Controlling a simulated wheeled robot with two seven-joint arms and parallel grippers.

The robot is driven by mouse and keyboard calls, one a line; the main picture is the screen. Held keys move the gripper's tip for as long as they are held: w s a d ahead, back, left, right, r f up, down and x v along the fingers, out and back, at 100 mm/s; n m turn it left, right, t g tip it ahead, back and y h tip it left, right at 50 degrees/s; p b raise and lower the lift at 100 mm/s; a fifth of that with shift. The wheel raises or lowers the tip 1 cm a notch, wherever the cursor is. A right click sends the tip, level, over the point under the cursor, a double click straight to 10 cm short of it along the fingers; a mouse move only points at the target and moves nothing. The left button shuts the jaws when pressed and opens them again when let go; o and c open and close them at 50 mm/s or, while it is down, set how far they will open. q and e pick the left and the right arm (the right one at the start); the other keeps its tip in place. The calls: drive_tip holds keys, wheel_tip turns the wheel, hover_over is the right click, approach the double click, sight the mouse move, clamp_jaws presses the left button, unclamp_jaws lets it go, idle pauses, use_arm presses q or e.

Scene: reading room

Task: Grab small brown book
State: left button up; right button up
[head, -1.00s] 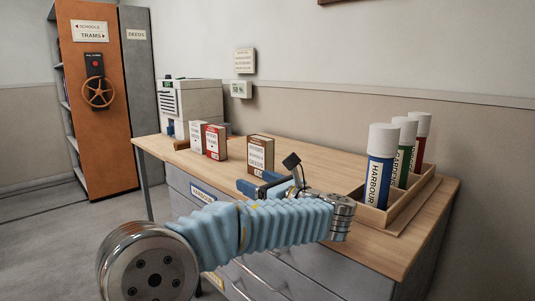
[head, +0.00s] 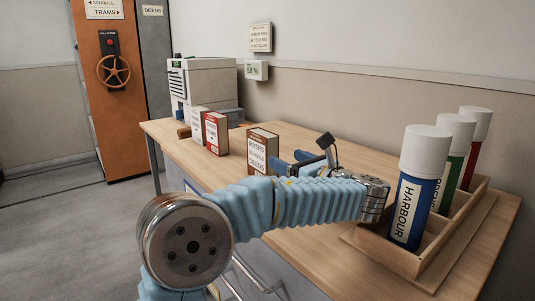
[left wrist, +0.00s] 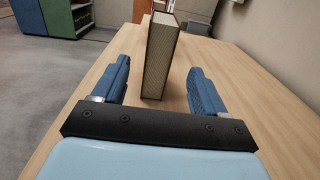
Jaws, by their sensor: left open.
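The small brown book (head: 262,151) stands upright on the wooden desk, its labelled side showing in the head view. My left gripper (head: 293,163) is at the book's right side in the head view. Its jaws (left wrist: 158,85) are open, one finger on each side of the near end of the book, with gaps on both sides. My right gripper is not in view.
A red book (head: 216,134) and a pale book (head: 197,125) stand farther back. A white machine (head: 203,82) is behind them. A wooden rack (head: 416,261) with several tubes, including a blue one (head: 417,190), stands at the right. The desk (head: 330,252) is clear at the front.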

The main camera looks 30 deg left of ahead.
sight(273, 152)
use_arm(q)
drive_tip(key=x, duration=0.6)
drive_tip(key=shift+a, duration=0.2)
drive_tip(key=x, duration=0.3)
drive_tip(key=p+x, duration=0.1)
drive_tip(key=x, duration=0.1)
drive_tip(key=shift+w+a+r, duration=0.15)
drive_tip(key=shift+r, duration=0.25)
drive_tip(key=shift+c, duration=0.4)
drive_tip(key=c, duration=1.1)
drive_tip(key=shift+c, duration=0.2)
drive_tip(key=shift+r, duration=0.1)
